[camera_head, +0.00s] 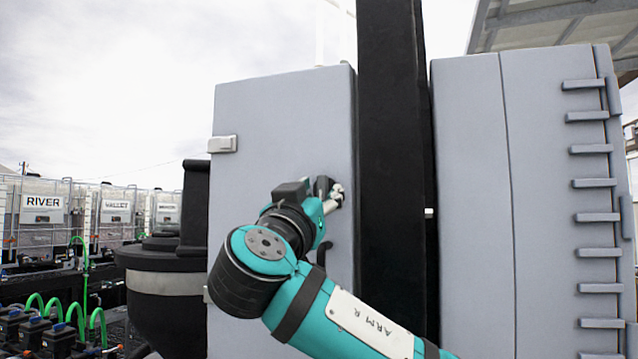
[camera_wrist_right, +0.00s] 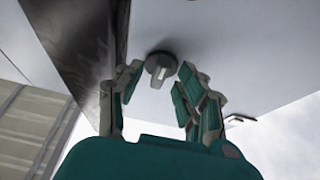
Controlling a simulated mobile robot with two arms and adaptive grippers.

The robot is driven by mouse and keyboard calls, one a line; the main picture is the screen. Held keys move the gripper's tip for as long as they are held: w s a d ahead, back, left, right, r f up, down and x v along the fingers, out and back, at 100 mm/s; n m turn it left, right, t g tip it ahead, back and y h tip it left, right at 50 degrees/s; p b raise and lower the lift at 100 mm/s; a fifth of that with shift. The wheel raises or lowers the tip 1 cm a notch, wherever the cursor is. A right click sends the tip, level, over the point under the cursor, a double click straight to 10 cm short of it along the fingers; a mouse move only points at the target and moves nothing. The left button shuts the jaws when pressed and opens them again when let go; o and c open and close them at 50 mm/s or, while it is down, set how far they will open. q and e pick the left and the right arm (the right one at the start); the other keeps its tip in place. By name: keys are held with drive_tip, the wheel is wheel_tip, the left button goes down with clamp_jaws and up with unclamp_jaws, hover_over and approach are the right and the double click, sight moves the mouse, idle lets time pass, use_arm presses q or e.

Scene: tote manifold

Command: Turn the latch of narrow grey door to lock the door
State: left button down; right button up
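The narrow grey door (camera_head: 285,120) stands upright and looks closed, left of a black post. My right gripper (camera_head: 336,196) is at the door's right side, in front of the latch, which it hides in the head view. In the right wrist view the latch (camera_wrist_right: 160,66) is a small round grey knob with a raised grip bar, on the pale door face (camera_wrist_right: 225,50). The two fingers of my right gripper (camera_wrist_right: 158,80) are apart, one on each side of the latch. A gap shows on the right side; contact on the left is unclear. My left gripper is not in view.
A black post (camera_head: 392,170) stands right beside the door's edge. A wider grey cabinet (camera_head: 470,180) with ribs is right of it. A black round housing (camera_head: 160,262) stands at the left. White totes (camera_head: 42,215) and green hoses (camera_head: 84,270) are farther left.

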drive_tip(key=shift+w+r, duration=0.1)
drive_tip(key=shift+w, duration=0.15)
clamp_jaws()
idle(0.3)
